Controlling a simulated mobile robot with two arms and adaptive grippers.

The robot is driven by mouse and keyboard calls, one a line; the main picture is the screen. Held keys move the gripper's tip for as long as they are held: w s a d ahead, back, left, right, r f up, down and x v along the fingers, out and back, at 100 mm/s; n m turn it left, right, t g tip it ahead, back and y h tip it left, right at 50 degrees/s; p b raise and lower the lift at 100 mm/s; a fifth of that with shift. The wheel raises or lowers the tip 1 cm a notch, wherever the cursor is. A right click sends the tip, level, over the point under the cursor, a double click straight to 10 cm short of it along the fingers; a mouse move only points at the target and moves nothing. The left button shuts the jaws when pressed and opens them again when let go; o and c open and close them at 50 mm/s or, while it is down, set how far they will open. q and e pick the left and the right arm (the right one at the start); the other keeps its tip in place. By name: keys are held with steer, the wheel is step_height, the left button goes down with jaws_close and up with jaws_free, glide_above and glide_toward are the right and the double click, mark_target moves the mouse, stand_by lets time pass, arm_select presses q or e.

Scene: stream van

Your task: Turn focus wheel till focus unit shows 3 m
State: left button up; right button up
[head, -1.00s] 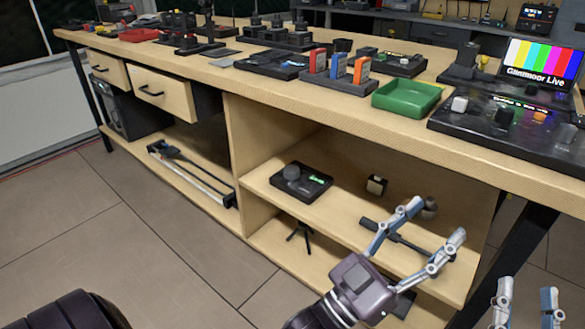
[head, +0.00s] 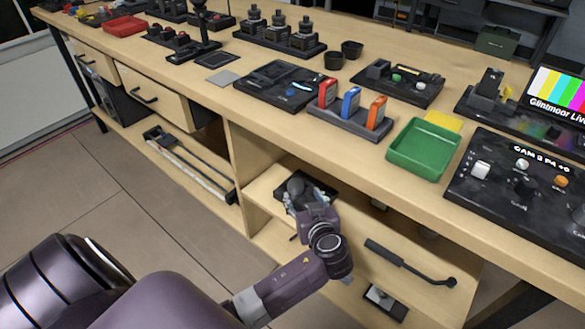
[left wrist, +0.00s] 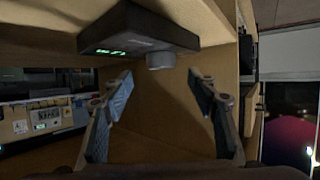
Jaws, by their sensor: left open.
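The focus unit (head: 322,191) is a dark box on the upper open shelf under the bench. Its grey round focus wheel (head: 296,185) is partly hidden by my left gripper (head: 305,199), which is beside it. In the left wrist view the unit (left wrist: 125,32) appears upside down, with a lit green display (left wrist: 122,45) whose text I cannot read. The wheel (left wrist: 161,60) lies ahead of and between the spread fingers of my left gripper (left wrist: 162,78). The fingers are open, empty, and look apart from the wheel. My right gripper is not in view.
The bench edge overhangs the shelf, and a wooden divider (head: 238,160) stands left of the unit. On the bench top are a green tray (head: 425,150) and several control panels.

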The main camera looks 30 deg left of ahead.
mark_target(297, 187)
arm_select(q)
steer(key=shift+w+a, duration=0.1)
steer(key=shift+a, duration=0.2)
steer(key=shift+w+a+f, duration=0.1)
steer(key=shift+w+a, duration=0.15)
steer(key=b+x, duration=0.1)
steer(key=x, duration=0.4)
steer(key=shift+f, duration=0.15)
steer(key=shift+w+a+f, duration=0.1)
steer(key=shift+w+a, duration=0.1)
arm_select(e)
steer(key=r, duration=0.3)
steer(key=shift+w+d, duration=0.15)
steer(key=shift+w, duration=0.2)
arm_select(q)
steer(key=c, duration=1.1)
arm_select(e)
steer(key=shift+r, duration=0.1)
